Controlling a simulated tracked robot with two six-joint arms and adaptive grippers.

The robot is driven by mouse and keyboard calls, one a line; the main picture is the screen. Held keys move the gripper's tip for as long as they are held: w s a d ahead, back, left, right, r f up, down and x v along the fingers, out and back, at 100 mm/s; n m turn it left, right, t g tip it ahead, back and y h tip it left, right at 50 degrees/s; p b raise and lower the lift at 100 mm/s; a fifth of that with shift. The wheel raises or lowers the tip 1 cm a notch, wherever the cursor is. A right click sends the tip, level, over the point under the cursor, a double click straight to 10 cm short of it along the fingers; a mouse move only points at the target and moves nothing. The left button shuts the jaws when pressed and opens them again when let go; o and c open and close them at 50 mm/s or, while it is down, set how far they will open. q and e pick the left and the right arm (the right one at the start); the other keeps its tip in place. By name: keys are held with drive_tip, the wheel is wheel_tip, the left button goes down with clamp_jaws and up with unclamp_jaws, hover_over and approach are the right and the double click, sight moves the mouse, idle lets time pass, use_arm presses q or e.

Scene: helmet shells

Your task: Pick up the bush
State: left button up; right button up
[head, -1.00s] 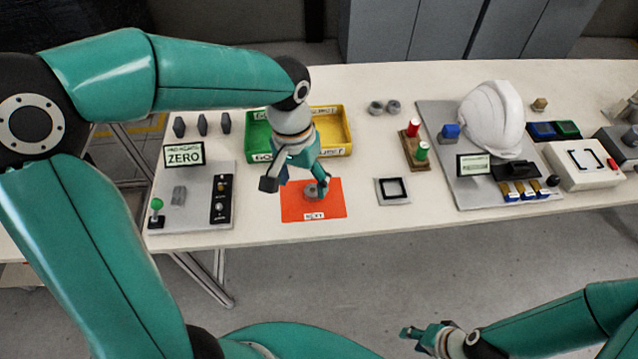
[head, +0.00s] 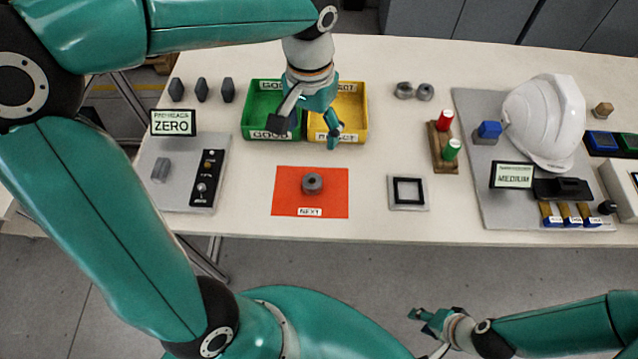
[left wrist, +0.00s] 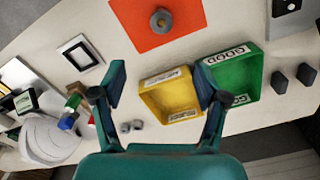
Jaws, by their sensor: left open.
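The bush (head: 312,183) is a small grey ring lying on an orange mat (head: 290,205) labelled NEXT. It also shows in the left wrist view (left wrist: 161,20) near the top, well beyond the fingertips. My left gripper (head: 306,131) is open with nothing between its fingers. In the head view it hangs over the front of the green and yellow bins, behind the bush and apart from it. Its spread fingers also show in the left wrist view (left wrist: 160,82). My right gripper (head: 426,330) is at the bottom, in front of the table; its fingers are too small to judge.
The green bin (head: 248,110) and yellow bin (head: 360,105) stand behind the mat. A grey panel (head: 150,190) with a ZERO sign is left, a black square frame (head: 408,192) right. Two more grey rings (head: 414,91) lie farther back. A white helmet (head: 545,120) is at right.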

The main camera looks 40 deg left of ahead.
use_arm(q)
drive_tip(key=f, duration=0.1)
hover_over(313, 184)
drive_tip(key=f, duration=1.1)
drive_tip(key=shift+d+f, duration=0.15)
drive_tip(key=shift+d, duration=0.1)
drive_tip(key=shift+a+f, duration=0.2)
drive_tip(key=shift+f, duration=2.4)
drive_tip(key=c, duration=1.1)
drive_tip(key=shift+o, duration=0.2)
drive_tip(key=shift+r, duration=0.1)
